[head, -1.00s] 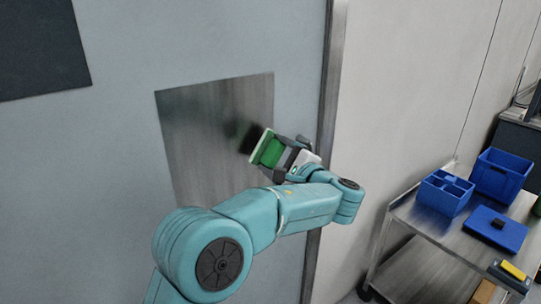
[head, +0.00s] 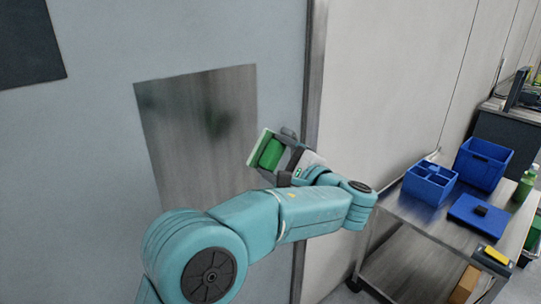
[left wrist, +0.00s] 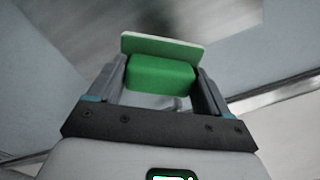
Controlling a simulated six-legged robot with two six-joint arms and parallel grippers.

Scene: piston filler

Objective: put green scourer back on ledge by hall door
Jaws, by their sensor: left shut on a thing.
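The green scourer (head: 270,152) is a green block with a pale, flat pad on its outer face. My left gripper (head: 277,155) is shut on it and holds it up in the air in front of the door (head: 100,150), near the steel plate (head: 190,130). In the left wrist view the scourer (left wrist: 160,76) sits between both fingers of the gripper (left wrist: 162,85), with its pale-edged pad facing away from me. I cannot make out a ledge by the door. My right gripper is not in view.
A steel cart (head: 405,245) stands at the right by the wall. It carries a blue divided bin (head: 430,186), a deeper blue bin (head: 482,166), a blue lid (head: 480,222) with a small black block and a green bottle (head: 524,184). The door frame (head: 312,80) is beside my gripper.

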